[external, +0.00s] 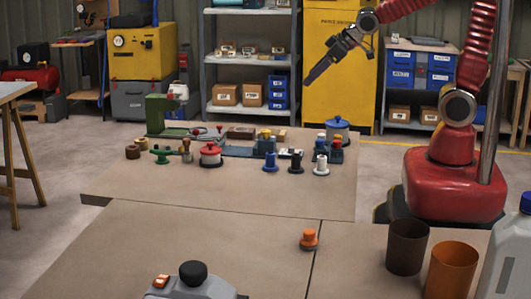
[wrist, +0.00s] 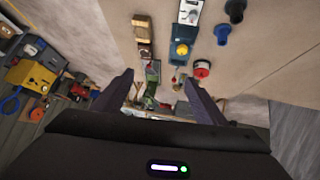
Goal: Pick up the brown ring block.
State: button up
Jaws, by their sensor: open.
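Two small round brown pieces stand close together at the far left of the back table in the external view: a darker one (external: 132,152) and a slightly lighter one (external: 142,143) just behind it. Either may be the brown ring block; at this size I cannot tell which, nor see a hole clearly. My gripper (external: 308,80) is raised well above and behind the table, far to the right of both pieces. In the wrist view my gripper (wrist: 160,78) has its two dark fingers spread apart with nothing held between them.
A green piece (external: 161,154) and a red-topped round pot (external: 210,154) stand near the brown pieces. A green machine (external: 160,114) stands behind them. Blue, black and white pegs (external: 295,162) are further right. The back table's front strip is clear.

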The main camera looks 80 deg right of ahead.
jog(key=w+d+f+t, duration=0.1)
jog(key=w+d+f, duration=0.2)
jog(key=w+f, duration=0.2)
jog(key=w+d+f+t, duration=0.1)
jog(key=w+d+f, duration=0.3)
jog(key=w+f, duration=0.1)
jog(key=w+d+f+t+y, duration=0.1)
jog(key=w+d+f+t, duration=0.1)
jog(key=w+f, duration=0.4)
jog(key=shift+w+d+n, duration=0.4)
jog(key=shift+w+d, duration=0.25)
jog(key=shift+d, duration=0.2)
jog(key=t, duration=0.1)
send_near(241, 133)
jog(key=d, duration=0.3)
jog(key=shift+w+d+r+y, duration=0.15)
jog(key=shift+w+r+y, duration=0.15)
jog(key=shift+w+y, duration=0.1)
jog(key=shift+w+f, duration=0.1)
jog(key=shift+f, duration=0.35)
jog(key=shift+x, duration=1.15)
